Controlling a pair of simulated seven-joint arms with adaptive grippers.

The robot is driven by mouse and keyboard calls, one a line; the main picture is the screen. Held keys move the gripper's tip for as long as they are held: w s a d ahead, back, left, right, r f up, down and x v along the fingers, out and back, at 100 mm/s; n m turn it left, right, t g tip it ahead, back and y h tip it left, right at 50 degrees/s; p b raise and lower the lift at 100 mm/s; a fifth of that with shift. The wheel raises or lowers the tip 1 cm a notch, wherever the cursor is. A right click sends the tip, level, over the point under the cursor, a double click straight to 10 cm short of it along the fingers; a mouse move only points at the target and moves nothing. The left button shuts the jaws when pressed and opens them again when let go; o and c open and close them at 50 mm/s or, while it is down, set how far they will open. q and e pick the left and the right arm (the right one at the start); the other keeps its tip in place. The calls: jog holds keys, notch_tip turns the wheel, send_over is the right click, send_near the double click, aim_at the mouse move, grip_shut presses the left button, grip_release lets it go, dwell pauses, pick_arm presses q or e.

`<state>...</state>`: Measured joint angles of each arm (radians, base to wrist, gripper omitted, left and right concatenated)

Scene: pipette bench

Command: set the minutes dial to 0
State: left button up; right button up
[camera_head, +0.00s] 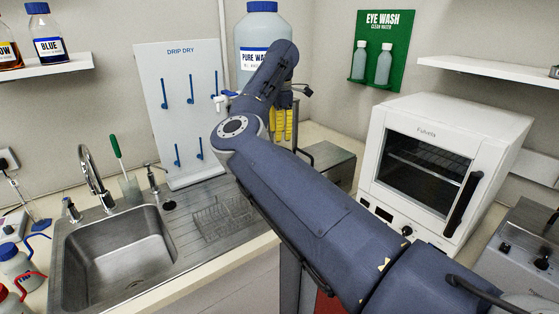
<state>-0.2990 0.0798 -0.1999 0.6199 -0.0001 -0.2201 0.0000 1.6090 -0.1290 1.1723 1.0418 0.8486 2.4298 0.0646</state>
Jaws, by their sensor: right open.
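No dial with a readable minutes label shows. A small dark knob (406,231) sits on the lower front of the white oven (440,111), beside a small display (384,214). Dark knobs (505,247) also show on a grey metal device at the right edge; their markings are too small to read. My right arm crosses the middle from the lower right. My right gripper (291,98) is at its far end, in front of the large water bottle and yellow gloves, well away from these knobs. It is open and partly hidden by the arm. My left gripper is out of view.
A steel sink (118,262) with a tap and a wire rack (222,217) lies at left. A white drying board (180,110) stands behind it. The large water bottle (262,25) and yellow gloves (277,127) are behind my arm. Shelves project from both walls.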

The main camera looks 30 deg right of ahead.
jog(key=f, duration=1)
jog(key=shift+w+d+f, duration=0.1)
jog(key=shift+w+f, duration=0.2)
jog(key=shift+f, duration=0.05)
grip_shut()
